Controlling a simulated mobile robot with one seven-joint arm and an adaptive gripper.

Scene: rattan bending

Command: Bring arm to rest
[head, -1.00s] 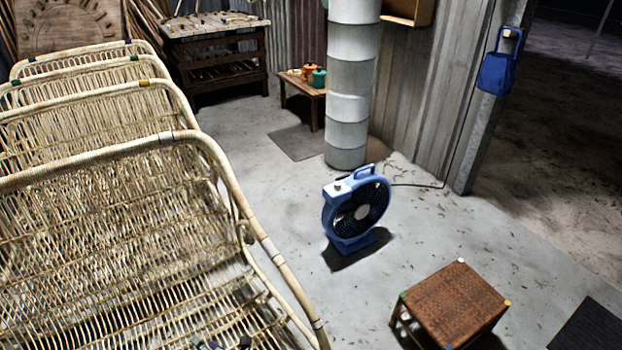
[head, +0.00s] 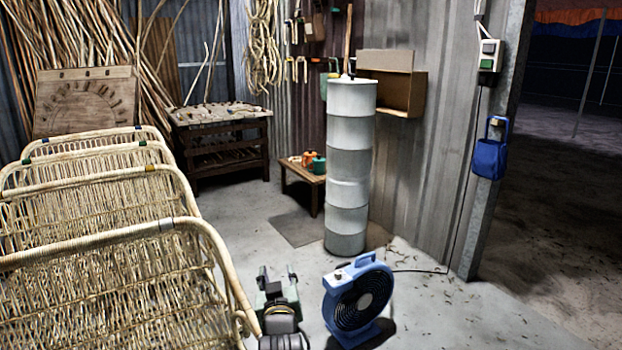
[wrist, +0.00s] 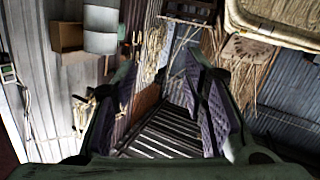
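My gripper (head: 278,287) shows at the bottom middle of the head view, raised between the rattan chairs and the blue fan. In the wrist view my gripper (wrist: 168,100) has its two purple-padded fingers spread wide apart, with nothing between them. The rattan chairs (head: 105,270) stand in a row at the left of the head view. The blue fan (head: 358,300) stands on the floor just right of my gripper in the picture. The gripper appears apart from both.
A tall white segmented column (head: 347,165) stands behind the fan. A low wooden table (head: 303,180) with small pots and a workbench (head: 222,140) are farther back.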

